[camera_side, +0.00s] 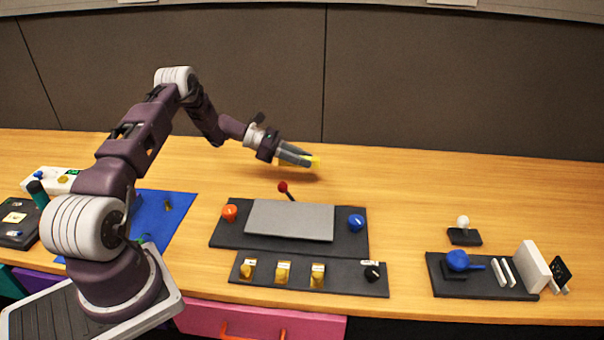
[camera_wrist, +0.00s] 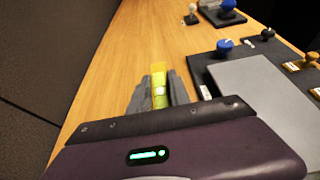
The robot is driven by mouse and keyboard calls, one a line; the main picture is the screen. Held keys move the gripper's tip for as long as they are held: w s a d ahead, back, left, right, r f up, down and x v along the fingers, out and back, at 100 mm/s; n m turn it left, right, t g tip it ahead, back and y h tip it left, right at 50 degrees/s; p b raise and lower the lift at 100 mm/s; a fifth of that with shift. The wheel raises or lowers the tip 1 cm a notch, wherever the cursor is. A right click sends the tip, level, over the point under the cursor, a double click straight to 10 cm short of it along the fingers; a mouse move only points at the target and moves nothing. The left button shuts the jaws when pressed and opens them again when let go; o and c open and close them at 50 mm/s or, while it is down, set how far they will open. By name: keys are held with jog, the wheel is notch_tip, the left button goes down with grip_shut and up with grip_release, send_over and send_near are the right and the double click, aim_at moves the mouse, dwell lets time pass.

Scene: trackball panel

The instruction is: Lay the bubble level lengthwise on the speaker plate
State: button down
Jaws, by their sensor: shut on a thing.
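The bubble level (camera_wrist: 159,88) is a yellow-green bar with a pale round spot, held between the fingers of my gripper (camera_wrist: 158,92) in the wrist view. Its yellow end (camera_side: 315,162) sticks out past the fingertips in the side view. My gripper (camera_side: 306,160) is shut on it, behind the dark panel and apart from it. The speaker plate seems to be the flat grey plate (camera_side: 290,221) in the middle of that panel; it also shows in the wrist view (camera_wrist: 262,95). Nothing lies on it.
An orange knob (camera_side: 229,212) and a blue knob (camera_side: 356,222) flank the grey plate. A red-balled stick (camera_side: 284,187) stands at its back edge. A front strip (camera_side: 340,277) carries yellow switches and a black knob. Another panel (camera_side: 436,273) stands at right. The table behind is clear.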

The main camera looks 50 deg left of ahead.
notch_tip(320, 180, up, 3)
send_over(294, 218)
jog(key=shift+w+f, duration=0.1)
jog(key=shift+f, duration=3.6)
jog(key=c, duration=1.1)
grip_release()
